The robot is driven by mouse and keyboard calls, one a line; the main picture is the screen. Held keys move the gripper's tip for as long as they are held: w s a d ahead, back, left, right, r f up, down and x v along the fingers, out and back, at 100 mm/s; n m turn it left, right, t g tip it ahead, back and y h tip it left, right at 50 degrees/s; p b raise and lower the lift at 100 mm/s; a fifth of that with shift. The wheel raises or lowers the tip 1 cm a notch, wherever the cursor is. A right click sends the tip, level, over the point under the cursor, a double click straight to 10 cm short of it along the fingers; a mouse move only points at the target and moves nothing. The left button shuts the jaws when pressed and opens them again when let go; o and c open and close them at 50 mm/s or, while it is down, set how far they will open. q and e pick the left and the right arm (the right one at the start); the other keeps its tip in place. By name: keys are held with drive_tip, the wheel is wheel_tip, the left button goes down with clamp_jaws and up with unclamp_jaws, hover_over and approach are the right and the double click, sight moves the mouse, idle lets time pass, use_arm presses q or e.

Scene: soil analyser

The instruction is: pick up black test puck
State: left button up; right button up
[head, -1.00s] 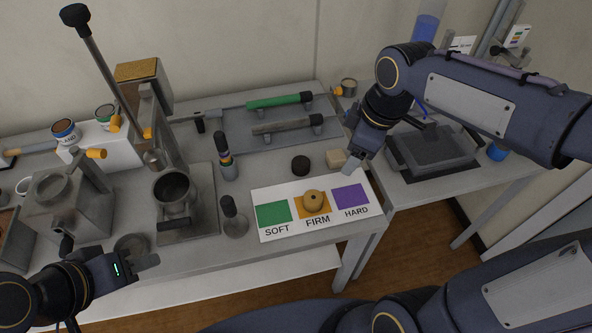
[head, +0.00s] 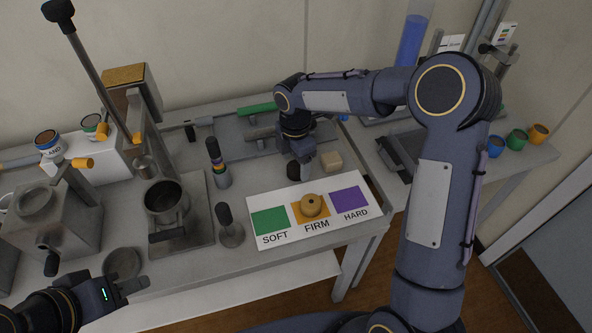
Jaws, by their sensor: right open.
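The black test puck (head: 292,171) is on the grey bench, behind the white card and left of a beige block. My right gripper (head: 301,169) reaches down from above, right at the puck, and covers part of it. Its jaws are open, but I cannot tell whether both fingers straddle the puck or touch it. My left gripper (head: 137,286) is low at the left, in front of the bench edge and well away from the puck. I cannot make out its finger gap.
A white card (head: 284,238) with SOFT, FIRM and HARD patches carries a tan ring-shaped puck (head: 312,205) on FIRM. The beige block (head: 331,160) is close to my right gripper. A dark-handled tamper (head: 230,232) and a striped-handle tool (head: 217,165) stand to the left.

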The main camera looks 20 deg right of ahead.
wheel_tip(320, 180, down, 2)
drive_tip(key=c, duration=1.2)
drive_tip(key=shift+o, duration=0.2)
drive_tip(key=shift+r, duration=0.15)
